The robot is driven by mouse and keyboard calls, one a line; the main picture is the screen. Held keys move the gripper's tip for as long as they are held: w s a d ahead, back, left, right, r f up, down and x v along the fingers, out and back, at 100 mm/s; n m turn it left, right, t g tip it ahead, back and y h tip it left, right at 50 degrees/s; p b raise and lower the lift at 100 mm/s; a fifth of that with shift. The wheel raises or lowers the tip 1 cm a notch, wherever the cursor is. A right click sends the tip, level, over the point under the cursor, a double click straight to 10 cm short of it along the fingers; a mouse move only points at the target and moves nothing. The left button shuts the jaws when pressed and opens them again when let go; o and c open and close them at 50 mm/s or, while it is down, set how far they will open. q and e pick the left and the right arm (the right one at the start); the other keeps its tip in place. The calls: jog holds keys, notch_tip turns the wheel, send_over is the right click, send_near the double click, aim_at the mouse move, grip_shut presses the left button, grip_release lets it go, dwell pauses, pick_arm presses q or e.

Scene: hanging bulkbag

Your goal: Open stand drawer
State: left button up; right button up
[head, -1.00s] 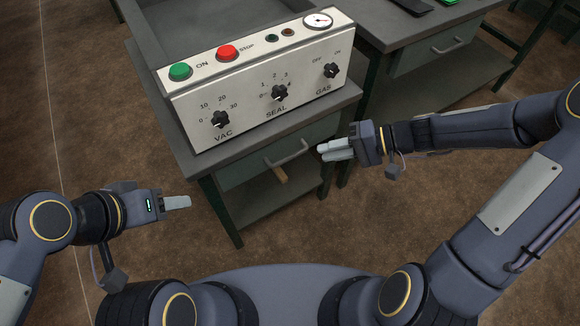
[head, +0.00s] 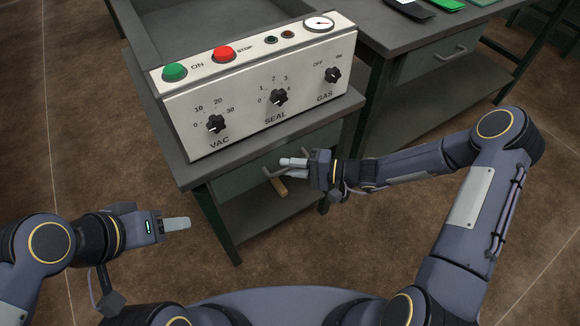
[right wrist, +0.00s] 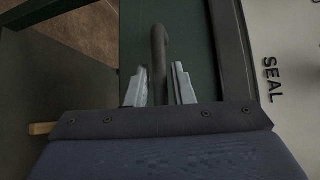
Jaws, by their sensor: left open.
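The stand (head: 190,172) carries a white control panel, and its dark green drawer (head: 236,182) sits under the top and looks closed. The grey bar handle (head: 268,173) on the drawer front is partly hidden by my right gripper (head: 284,162). In the right wrist view the two fingers of my right gripper (right wrist: 160,86) are apart, with the handle bar (right wrist: 158,45) between them. Small gaps show on both sides of the bar. My left gripper (head: 188,224) is open and empty, well left of the drawer and away from the stand.
The control panel (head: 260,95) has several knobs and buttons above the drawer. A wooden piece (head: 279,187) shows just below the handle. A second table (head: 415,35) with its own drawer handle (head: 450,53) stands at right. The floor in front is clear.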

jog(key=shift+a, duration=0.2)
jog(key=shift+c, duration=0.4)
grip_shut()
jog(key=shift+d, duration=0.1)
